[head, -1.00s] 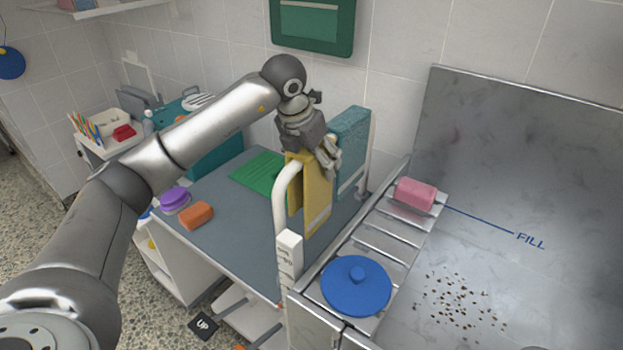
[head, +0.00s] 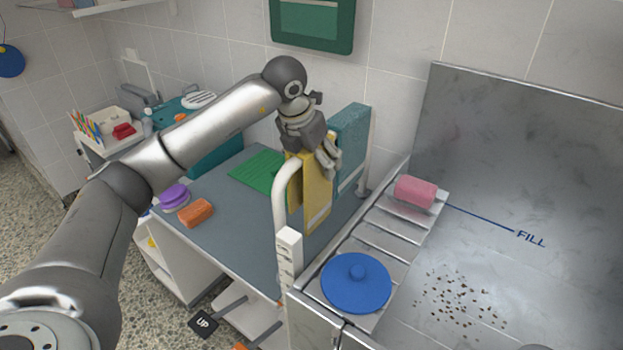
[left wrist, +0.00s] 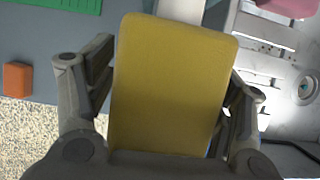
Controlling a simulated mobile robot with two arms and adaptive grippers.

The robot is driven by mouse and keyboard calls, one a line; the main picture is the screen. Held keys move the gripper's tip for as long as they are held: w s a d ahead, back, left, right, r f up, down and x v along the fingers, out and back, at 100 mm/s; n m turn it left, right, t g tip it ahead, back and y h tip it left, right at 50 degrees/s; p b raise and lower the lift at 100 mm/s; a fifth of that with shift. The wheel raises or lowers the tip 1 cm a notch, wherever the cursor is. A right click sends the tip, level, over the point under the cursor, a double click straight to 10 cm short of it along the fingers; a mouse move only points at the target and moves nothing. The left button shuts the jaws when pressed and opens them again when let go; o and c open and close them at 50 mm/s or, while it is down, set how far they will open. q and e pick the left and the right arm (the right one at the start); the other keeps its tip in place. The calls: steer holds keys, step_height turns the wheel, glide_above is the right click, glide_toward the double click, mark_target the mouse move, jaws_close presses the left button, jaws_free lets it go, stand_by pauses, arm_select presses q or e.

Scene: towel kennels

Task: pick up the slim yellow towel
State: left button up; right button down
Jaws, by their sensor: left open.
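The slim yellow towel (head: 318,195) hangs over a white rail (head: 280,195) at the right side of the grey table. In the left wrist view the yellow towel (left wrist: 172,85) fills the middle, between my two fingers. My left gripper (head: 326,160) is at the top of the towel, pointing down. In the left wrist view the left gripper (left wrist: 168,95) is open, with a finger on each side of the towel; a small gap shows on the left. The lower part of the towel is hidden there. My right gripper is not in view.
A green mat (head: 262,172), an orange block (head: 196,213) and purple discs (head: 174,196) lie on the grey table (head: 235,235). A metal tub with a blue lid (head: 356,283) and pink sponge (head: 415,191) stands right.

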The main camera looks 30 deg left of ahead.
arm_select(q)
steer(key=shift+c, duration=0.4)
steer(key=c, duration=0.9)
steer(key=shift+r, duration=0.1)
